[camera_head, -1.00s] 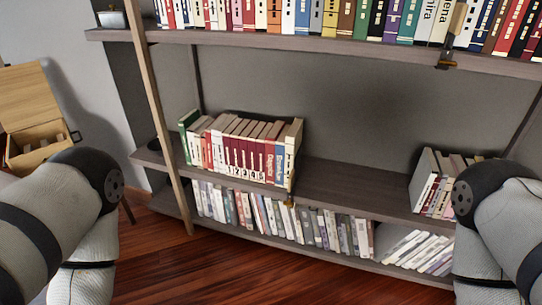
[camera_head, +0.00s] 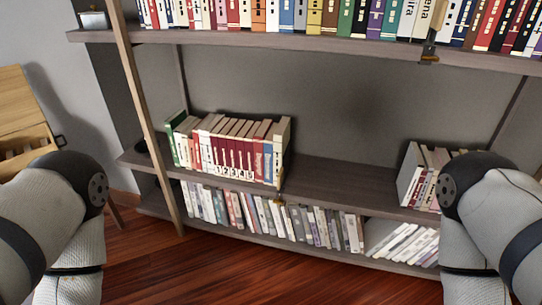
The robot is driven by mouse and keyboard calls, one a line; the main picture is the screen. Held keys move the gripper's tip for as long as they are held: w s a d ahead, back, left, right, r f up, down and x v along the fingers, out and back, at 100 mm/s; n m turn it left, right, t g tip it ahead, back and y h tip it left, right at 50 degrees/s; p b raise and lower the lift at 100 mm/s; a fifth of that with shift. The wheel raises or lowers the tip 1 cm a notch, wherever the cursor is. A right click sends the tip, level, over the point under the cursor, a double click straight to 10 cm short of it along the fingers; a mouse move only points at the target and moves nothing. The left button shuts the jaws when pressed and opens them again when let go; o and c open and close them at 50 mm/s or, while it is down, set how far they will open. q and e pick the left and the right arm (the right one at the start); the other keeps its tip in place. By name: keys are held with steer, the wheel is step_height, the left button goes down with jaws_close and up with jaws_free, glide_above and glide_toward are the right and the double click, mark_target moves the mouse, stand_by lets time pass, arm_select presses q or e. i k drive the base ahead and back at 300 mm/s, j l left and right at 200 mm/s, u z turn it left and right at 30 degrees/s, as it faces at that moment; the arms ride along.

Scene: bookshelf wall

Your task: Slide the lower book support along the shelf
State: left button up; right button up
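The lower book support (camera_head: 284,152) is a pale upright panel at the right end of the row of books on the middle shelf (camera_head: 340,184). A small brass-coloured clip (camera_head: 279,201) shows below it at the shelf's front edge. The book row (camera_head: 225,150) stands upright directly left of the support. Both my arms are seen only in part, at the lower left and lower right. Both grippers are out of the picture, so what they hold cannot be seen.
The shelf right of the support is bare up to another book group (camera_head: 425,178), partly behind my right arm. An upper shelf (camera_head: 300,42) has a similar brass clip (camera_head: 429,54). A wooden ladder-like post (camera_head: 145,115) crosses the left side. An open wooden box (camera_head: 22,115) stands far left.

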mark_target(281, 177)
steer(key=i+j, duration=0.3)
steer(key=i, duration=0.15)
steer(key=i+j, duration=0.35)
steer(key=i, duration=0.15)
